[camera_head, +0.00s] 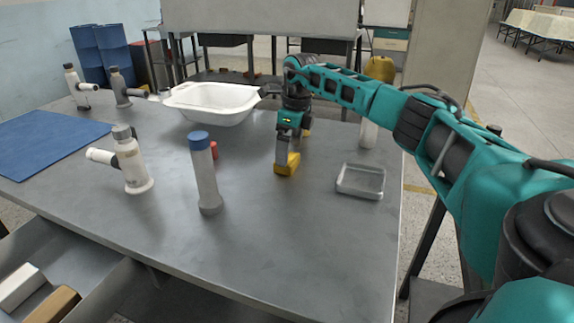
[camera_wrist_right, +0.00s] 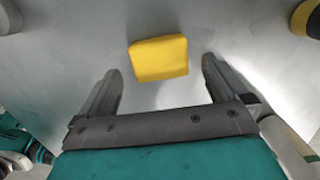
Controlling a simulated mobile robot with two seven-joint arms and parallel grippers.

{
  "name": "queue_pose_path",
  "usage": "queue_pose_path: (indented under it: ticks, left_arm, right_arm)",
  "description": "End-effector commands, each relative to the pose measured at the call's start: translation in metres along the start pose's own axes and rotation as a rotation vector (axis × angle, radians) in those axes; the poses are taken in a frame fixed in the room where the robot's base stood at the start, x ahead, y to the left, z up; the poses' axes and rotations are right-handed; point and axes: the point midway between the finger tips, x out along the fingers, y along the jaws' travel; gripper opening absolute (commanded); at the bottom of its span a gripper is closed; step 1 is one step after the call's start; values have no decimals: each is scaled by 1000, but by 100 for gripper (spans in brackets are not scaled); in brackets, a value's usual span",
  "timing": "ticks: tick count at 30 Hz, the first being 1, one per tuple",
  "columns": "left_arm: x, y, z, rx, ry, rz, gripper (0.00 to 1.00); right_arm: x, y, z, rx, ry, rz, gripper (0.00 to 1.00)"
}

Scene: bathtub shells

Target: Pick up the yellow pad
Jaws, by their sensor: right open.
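The yellow pad (camera_head: 287,164) is a small block on the grey table, right of the middle in the head view. In the right wrist view the yellow pad (camera_wrist_right: 159,58) lies ahead of the fingers, roughly centred between their lines. My right gripper (camera_head: 287,158) points down over the pad and hides part of it. In the right wrist view the right gripper (camera_wrist_right: 160,80) is open, its two fingers apart and nothing held between them. Whether the fingers reach down beside the pad is hard to tell. My left gripper is not seen.
A grey cylinder with a blue cap (camera_head: 205,175) stands left of the pad. A white tub (camera_head: 212,104) sits behind on the left. A white fitting (camera_head: 131,163) and a blue mat (camera_head: 48,146) are further left. The front table area is clear.

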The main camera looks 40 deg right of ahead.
Motion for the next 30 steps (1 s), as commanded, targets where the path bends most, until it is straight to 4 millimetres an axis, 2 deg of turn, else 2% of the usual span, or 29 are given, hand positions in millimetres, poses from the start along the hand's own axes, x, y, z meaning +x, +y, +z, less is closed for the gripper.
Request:
queue_pose_path:
  ticks: [1,6,13,27,30]
  left_arm:
    - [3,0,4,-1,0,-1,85]
    - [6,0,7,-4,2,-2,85]
    - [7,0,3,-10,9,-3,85]
    - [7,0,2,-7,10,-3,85]
    - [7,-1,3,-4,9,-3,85]
  right_arm:
    - [12,1,0,-1,3,2,100]
    - [34,1,0,0,2,1,100]
    - [35,1,0,-1,1,0,100]
    - [34,1,0,0,0,0,55]
    - [34,0,0,0,0,0,49]
